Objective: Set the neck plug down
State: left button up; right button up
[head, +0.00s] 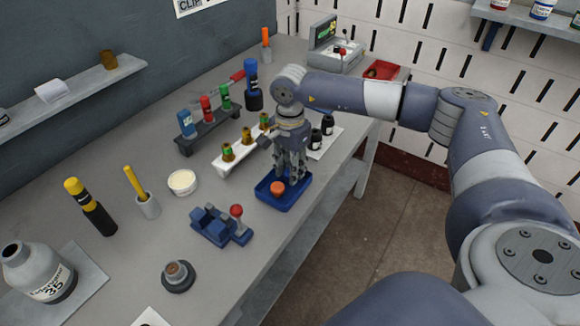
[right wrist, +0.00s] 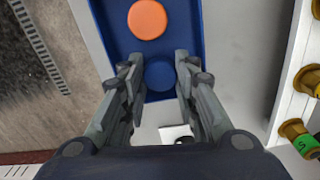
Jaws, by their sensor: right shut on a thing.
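My right gripper (head: 290,178) points down over a blue tray (head: 268,199) at the table's front edge. In the right wrist view my right gripper (right wrist: 160,75) is shut on a round blue plug (right wrist: 160,74), seen end-on between the fingertips. I take this as the neck plug; in the head view the fingers hide it. An orange round plug (head: 277,188) lies in the tray beside the fingers, and it also shows in the right wrist view (right wrist: 147,19). I cannot tell whether the blue plug touches the tray floor. My left gripper is not in view.
A white rack (head: 225,166) with brass necks stands close behind the tray. A blue fixture (head: 212,226) with a red knob is at its left. Dark vials (head: 327,124) stand behind the gripper. Bare table lies around the white dish (head: 183,182).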

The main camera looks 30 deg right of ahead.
jog(key=o, duration=0.7)
jog(key=shift+f, duration=0.1)
jog(key=shift+r, duration=0.3)
jog(key=shift+r+b, duration=1.3)
jog(key=shift+r, duration=4.6)
jog(key=shift+f, duration=0.1)
